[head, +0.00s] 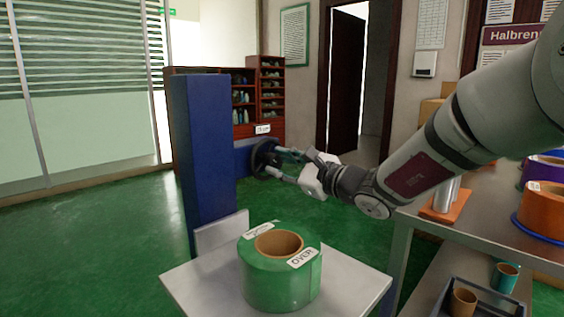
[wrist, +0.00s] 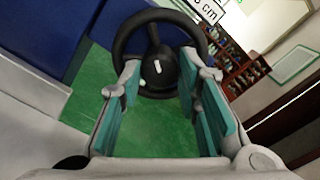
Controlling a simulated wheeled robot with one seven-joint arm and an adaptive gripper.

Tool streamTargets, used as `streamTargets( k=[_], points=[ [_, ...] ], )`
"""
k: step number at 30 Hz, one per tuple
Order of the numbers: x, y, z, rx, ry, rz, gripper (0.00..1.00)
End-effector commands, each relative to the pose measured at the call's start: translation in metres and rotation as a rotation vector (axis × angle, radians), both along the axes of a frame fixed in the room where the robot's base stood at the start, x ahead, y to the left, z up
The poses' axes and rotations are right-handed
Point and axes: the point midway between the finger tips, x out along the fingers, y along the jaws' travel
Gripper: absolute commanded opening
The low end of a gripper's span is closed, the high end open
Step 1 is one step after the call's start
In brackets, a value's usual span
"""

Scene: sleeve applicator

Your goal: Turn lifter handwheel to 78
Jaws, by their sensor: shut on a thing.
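The black handwheel (head: 257,158) is on the right side of the lifter's blue column (head: 205,150). In the wrist view the handwheel (wrist: 160,68) faces me, with a dark hub bearing a short white mark and a spoke running up to the rim. My gripper (head: 281,163) reaches it from the right. In the wrist view the teal-padded fingers of my gripper (wrist: 160,75) lie either side of the hub, shut on the wheel. The exact contact is partly hidden. A white scale label (wrist: 207,8) ending in "cm" is cut off at the top; its number is not readable.
A green roll (head: 280,272) labelled "OVER" sits on the lifter's grey platform (head: 190,283), below my arm. A metal table (head: 420,215) with an orange roll (head: 543,208) stands at the right. Green floor is free at the left.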

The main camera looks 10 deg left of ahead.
Motion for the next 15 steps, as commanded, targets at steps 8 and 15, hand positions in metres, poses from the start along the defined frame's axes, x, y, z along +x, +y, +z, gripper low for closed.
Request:
streamTargets(
  k=[8,15],
  points=[
    [0.0009,-0.002,-0.0004,0.158,0.212,-0.004,0.03],
    [0.0006,-0.0017,0.0,0.299,0.393,-0.004,0.03]
  ],
)
